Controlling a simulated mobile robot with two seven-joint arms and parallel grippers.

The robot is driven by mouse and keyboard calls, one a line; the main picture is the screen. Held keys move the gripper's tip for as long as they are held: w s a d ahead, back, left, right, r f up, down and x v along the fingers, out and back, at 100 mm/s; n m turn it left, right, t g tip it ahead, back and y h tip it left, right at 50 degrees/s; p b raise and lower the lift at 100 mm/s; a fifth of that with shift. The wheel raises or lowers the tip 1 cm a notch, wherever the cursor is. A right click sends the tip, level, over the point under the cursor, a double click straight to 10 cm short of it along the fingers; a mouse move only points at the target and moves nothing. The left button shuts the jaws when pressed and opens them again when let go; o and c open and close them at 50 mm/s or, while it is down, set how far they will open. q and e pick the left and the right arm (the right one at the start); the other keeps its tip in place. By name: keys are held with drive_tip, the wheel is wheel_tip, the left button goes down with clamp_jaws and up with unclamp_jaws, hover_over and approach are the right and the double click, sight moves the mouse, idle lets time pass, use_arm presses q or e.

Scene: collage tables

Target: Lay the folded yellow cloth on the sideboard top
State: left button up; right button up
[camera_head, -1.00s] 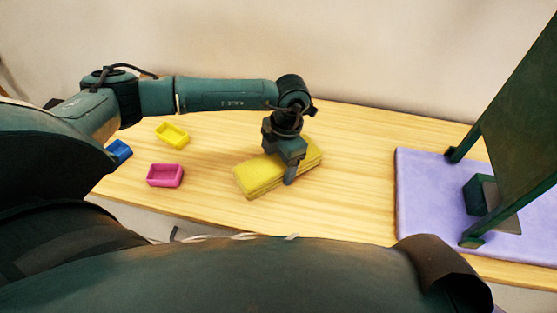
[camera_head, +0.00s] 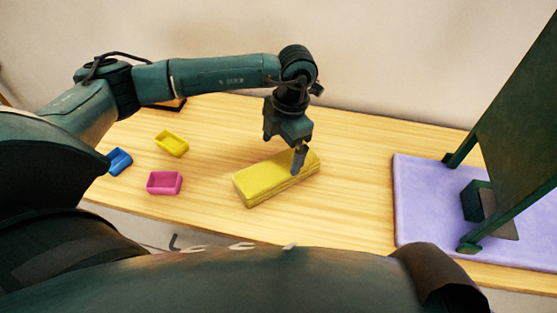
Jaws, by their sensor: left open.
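The folded yellow cloth (camera_head: 268,182) lies flat on the wooden sideboard top (camera_head: 340,215), set at a slant near the middle. My left gripper (camera_head: 297,165) is open above the cloth's right half, pointing down. One finger shows in front of the cloth; the other finger is hidden behind the gripper body. My right gripper is not clearly seen.
A yellow tray (camera_head: 172,148), a pink tray (camera_head: 164,190) and a blue tray (camera_head: 119,161) stand on the left of the top. A purple mat (camera_head: 420,205) covers the right, with a dark green frame (camera_head: 515,125) over it. A dark object (camera_head: 168,105) lies at the back left.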

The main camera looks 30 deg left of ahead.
sight(284, 164)
use_arm(q)
drive_tip(key=s+d+r+m+g+h, duration=0.1)
drive_tip(key=s+d+r+g+h, duration=0.1)
drive_tip(key=s+d+h, duration=0.6)
drive_tip(key=s+d+r+g+h, duration=0.25)
drive_tip(key=s+d, duration=0.25)
drive_tip(key=d, duration=0.7)
drive_tip(key=d+r+n+t+h, duration=0.5)
drive_tip(key=r+n+h, duration=0.4)
drive_tip(key=r+h, duration=0.3)
drive_tip(key=w+a+f+n+t+y, duration=0.25)
drive_tip(key=a+n+t+y, duration=0.2)
drive_tip(key=n+t, duration=0.55)
drive_tip(key=w+a+f+n+t+y, duration=0.25)
drive_tip(key=a+n+t+y, duration=0.2)
drive_tip(key=n+t, duration=0.6)
drive_tip(key=s+a+f+n+g+y, duration=0.2)
drive_tip(key=a+f+n, duration=0.1)
drive_tip(key=f, duration=0.1)
drive_tip(key=s+a+f+n+g+y, duration=0.2)
drive_tip(key=a+f+n+y, duration=0.1)
drive_tip(key=f+n, duration=0.1)
drive_tip(key=s+a+f+n+g+y, duration=0.2)
drive_tip(key=a+f+n+y, duration=0.1)
drive_tip(key=f+n, duration=0.1)
drive_tip(key=shift+a+f+n, duration=0.25)
drive_tip(key=shift+a+f, duration=0.1)
drive_tip(key=shift+f, duration=0.3)
use_arm(e)
drive_tip(key=shift+f, duration=0.15)
